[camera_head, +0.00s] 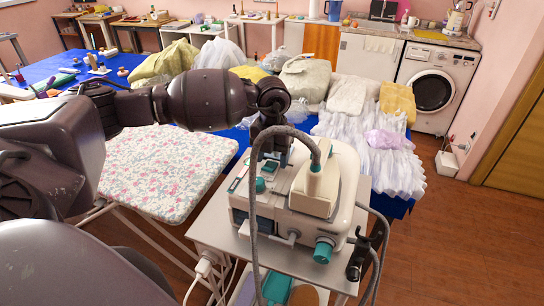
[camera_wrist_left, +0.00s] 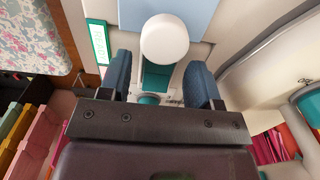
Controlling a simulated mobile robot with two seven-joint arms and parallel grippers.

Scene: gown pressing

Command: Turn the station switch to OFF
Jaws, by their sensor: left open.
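The cream and teal pressing station (camera_head: 255,205) stands on a pale cart in the middle of the head view. My left gripper (camera_head: 274,150) reaches down over its top from the left. In the left wrist view, a round white knob (camera_wrist_left: 165,40) sits above a teal slot (camera_wrist_left: 155,76), apparently the switch. The blue finger pads of my left gripper (camera_wrist_left: 160,82) are open on either side of the slot, with the knob just beyond them. A green and white label strip (camera_wrist_left: 97,42) lies to the left; its lettering is too small to read. My right gripper is not visible.
A grey hose (camera_head: 253,200) arches over the station beside my left gripper. A floral ironing board (camera_head: 165,165) is at the left. A blue-covered table with white ruffled fabric (camera_head: 360,160) stands behind. A washing machine (camera_head: 438,80) is at the back right.

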